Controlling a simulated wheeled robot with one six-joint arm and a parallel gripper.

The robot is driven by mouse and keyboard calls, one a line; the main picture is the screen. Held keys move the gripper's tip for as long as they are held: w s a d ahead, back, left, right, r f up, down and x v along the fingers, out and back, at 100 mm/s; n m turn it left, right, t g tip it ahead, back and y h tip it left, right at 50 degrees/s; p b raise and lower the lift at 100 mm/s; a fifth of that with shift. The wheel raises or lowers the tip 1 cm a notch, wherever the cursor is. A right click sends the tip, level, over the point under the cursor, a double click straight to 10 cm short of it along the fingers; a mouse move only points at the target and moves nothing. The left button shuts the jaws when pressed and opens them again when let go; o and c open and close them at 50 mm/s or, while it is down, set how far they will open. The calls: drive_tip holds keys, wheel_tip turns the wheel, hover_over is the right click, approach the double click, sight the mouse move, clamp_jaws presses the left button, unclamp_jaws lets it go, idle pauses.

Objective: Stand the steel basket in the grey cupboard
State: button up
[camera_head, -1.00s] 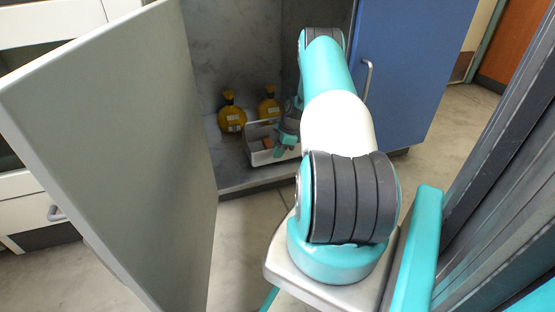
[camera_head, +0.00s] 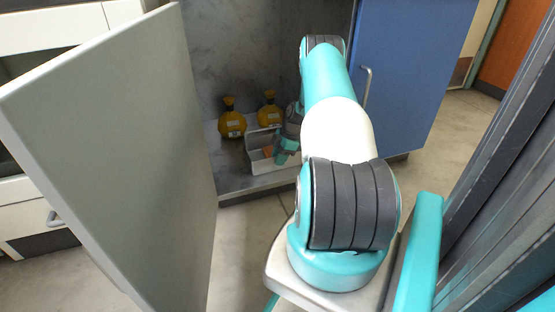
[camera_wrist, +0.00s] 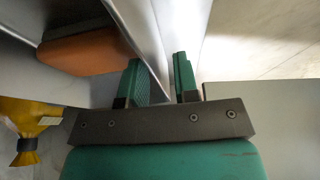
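The steel basket (camera_head: 270,167) is a light grey open box standing on the floor of the grey cupboard (camera_head: 228,188), near its front edge. It looks level and holds an orange-brown item, which also shows in the wrist view (camera_wrist: 82,52). My gripper (camera_head: 287,152) reaches down at the basket's right side. In the wrist view, my gripper's two green fingers (camera_wrist: 161,82) lie close on either side of a thin pale basket wall (camera_wrist: 158,35) and appear shut on it. My arm hides the basket's right end.
The open grey door (camera_head: 115,150) stands at left, and a blue door (camera_head: 412,75) at right. Bare cupboard floor lies left of the basket.

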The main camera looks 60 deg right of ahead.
drive_tip(key=p+v, duration=0.5)
drive_tip(key=v, duration=0.5)
drive_tip(key=shift+s+d+r, duration=0.1)
drive_tip(key=shift+r, duration=0.2)
